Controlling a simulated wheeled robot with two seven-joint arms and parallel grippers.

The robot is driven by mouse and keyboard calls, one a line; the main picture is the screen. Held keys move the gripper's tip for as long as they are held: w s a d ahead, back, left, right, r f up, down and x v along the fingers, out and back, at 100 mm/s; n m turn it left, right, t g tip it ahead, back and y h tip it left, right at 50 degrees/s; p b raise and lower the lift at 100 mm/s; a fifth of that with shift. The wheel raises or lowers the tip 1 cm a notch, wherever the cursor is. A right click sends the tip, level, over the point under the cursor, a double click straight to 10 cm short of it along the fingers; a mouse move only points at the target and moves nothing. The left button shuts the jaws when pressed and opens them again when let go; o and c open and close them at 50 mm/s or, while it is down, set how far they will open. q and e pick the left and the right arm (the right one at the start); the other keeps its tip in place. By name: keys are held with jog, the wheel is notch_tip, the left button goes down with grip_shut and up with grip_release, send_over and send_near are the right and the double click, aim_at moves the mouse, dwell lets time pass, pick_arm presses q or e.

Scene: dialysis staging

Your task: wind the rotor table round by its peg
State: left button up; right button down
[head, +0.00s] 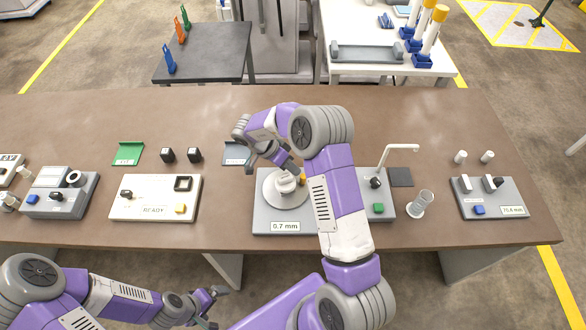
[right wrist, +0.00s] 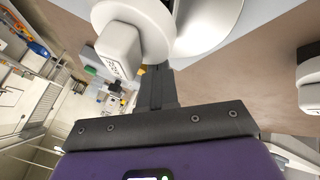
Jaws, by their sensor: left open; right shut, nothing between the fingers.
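The rotor table (head: 285,203) is a pale round disc on a grey base plate (head: 262,215) with a "0.7 mm" label. A white part (head: 287,184) stands near the middle of the disc, and a small orange-yellow peg (head: 302,179) shows beside it. My right gripper (head: 294,169) is shut and empty, its tips low over the disc close to the peg; I cannot tell if they touch. In the right wrist view, the closed fingers (right wrist: 155,88) lie beside a bit of yellow (right wrist: 142,70), below a white block on a round flange (right wrist: 120,45). My left gripper (head: 212,296) is open, off the table's front edge.
The base plate also carries a green button (head: 378,208) and a dark knob (head: 376,183). A white bent spout (head: 400,148) and a clear beaker (head: 421,200) stand to its right. A "READY" panel (head: 155,208) lies left.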

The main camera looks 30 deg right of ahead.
jog(key=shift+s, duration=0.1)
dwell(0.3)
jog(key=p, duration=0.2)
jog(key=m+p, duration=0.1)
jog(key=p, duration=0.2)
jog(key=shift+s+d+r+m+g+y, duration=0.1)
jog(key=shift+s+r+m+g+y, duration=0.2)
jog(key=shift+g, duration=0.1)
jog(key=shift+s+f+m+p, duration=0.15)
jog(key=shift+f+m+p, duration=0.2)
jog(key=shift+p, duration=0.35)
